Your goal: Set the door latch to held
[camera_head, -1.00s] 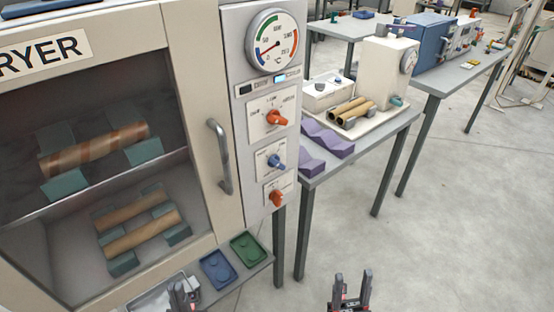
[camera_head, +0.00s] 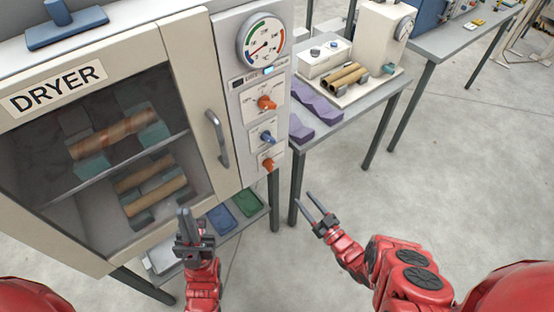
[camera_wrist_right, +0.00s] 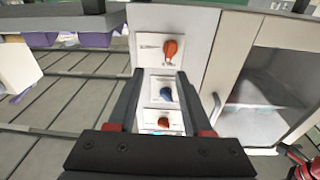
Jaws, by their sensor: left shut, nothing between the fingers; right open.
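The dryer (camera_head: 110,25) has a side panel with an upper orange knob (camera_head: 266,103), a blue knob (camera_head: 267,137) and a lower orange knob (camera_head: 267,164). Their labels are too small to read, so I cannot tell which is the door latch or its setting. The door, with its handle (camera_head: 217,140), looks closed. My right gripper (camera_head: 302,197) is open and empty, below and right of the panel, apart from it. In the right wrist view the blue knob (camera_wrist_right: 166,93) shows between the fingers. My left gripper (camera_head: 184,216) is shut and empty before the door's lower right corner.
Blue (camera_head: 221,217) and green (camera_head: 247,203) trays lie on a low shelf under the panel. A table (camera_head: 350,120) with purple blocks (camera_head: 308,108) and brown tubes stands right of the dryer.

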